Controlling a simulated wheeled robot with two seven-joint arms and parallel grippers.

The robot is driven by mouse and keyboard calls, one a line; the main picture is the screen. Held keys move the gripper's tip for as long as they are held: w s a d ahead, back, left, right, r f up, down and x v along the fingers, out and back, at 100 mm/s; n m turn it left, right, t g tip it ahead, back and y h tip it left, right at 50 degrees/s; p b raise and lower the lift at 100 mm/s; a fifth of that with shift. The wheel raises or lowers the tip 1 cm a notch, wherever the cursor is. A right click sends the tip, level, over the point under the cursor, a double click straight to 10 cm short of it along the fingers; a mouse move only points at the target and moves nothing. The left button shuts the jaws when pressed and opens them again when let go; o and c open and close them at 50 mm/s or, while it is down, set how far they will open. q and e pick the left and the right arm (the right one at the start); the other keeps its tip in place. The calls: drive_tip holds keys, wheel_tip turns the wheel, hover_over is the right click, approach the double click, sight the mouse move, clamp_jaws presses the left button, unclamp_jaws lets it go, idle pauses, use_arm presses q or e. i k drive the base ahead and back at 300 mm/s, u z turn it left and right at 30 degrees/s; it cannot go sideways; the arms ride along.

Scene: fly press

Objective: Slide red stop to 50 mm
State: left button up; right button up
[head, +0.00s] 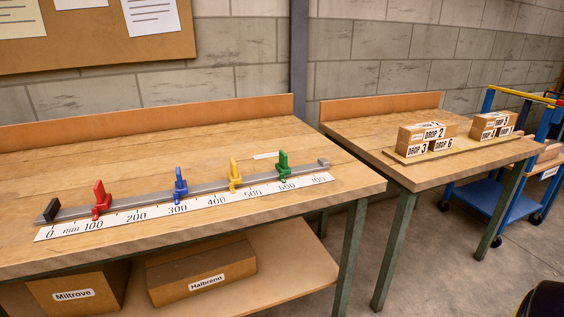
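The red stop (101,200) stands upright on a grey rail (140,201) on the left workbench. It is close to the 100 label of the white millimetre scale (135,216) that lies along the front of the rail. The 0 end of the scale is at the left, by a black end block (49,211). A blue stop (181,185) stands near 300, a yellow stop (234,174) near 450 and a green stop (283,166) near 600. Neither of my grippers shows in the head view.
Boxes marked Miltrove (82,290) and Halbrenn (203,272) sit on the shelf below. A second bench (372,137) holds DROP-labelled blocks (428,137). A blue cart (490,192) stands at the right.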

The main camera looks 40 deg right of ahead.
sight(103, 201)
drive_tip(key=u, duration=0.65)
drive_tip(key=i, duration=1.2)
drive_tip(key=z, duration=0.6)
